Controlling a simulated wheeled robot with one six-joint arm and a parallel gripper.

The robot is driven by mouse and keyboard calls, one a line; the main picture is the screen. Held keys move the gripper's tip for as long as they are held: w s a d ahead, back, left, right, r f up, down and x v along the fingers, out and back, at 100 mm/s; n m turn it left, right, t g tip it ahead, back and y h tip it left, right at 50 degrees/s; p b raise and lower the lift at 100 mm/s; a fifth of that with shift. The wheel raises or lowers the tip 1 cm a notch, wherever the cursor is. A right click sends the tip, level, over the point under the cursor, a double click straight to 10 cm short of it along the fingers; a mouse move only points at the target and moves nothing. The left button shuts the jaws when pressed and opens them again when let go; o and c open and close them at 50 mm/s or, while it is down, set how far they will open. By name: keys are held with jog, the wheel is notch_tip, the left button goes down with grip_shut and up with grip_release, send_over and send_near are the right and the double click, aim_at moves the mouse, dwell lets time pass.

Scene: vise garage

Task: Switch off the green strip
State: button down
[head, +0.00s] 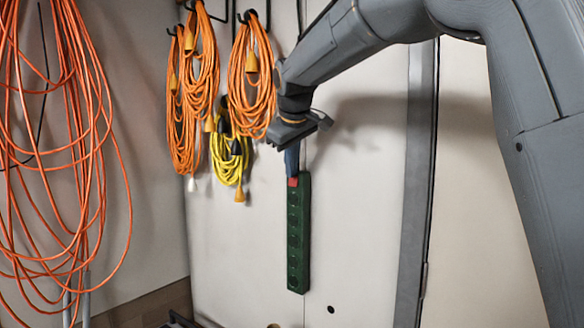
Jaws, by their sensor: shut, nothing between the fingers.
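The green strip (298,240) is a long dark green power strip that hangs upright on the pale wall panel in the middle of the head view. Several sockets run down its face. A red switch (293,182) shows at its top end. My gripper (292,172) is shut and empty, pointing down at the top of the strip. Its blue-grey fingers end at or just above the red switch and hide part of the strip's top. I cannot tell whether the fingertips touch the switch, or which way the switch is set.
Orange cord coils (250,85) hang from hooks left of my gripper, with a yellow coil (229,160) below them. A large orange cord bundle (65,150) hangs at the far left. A grey vertical post (416,190) stands right of the strip. The wall between strip and post is mostly bare.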

jog(key=a+b+v, duration=0.1)
jog(key=b+v, duration=0.1)
jog(key=v, duration=1)
jog(key=shift+s+a, duration=0.3)
jog(key=shift+f, duration=0.2)
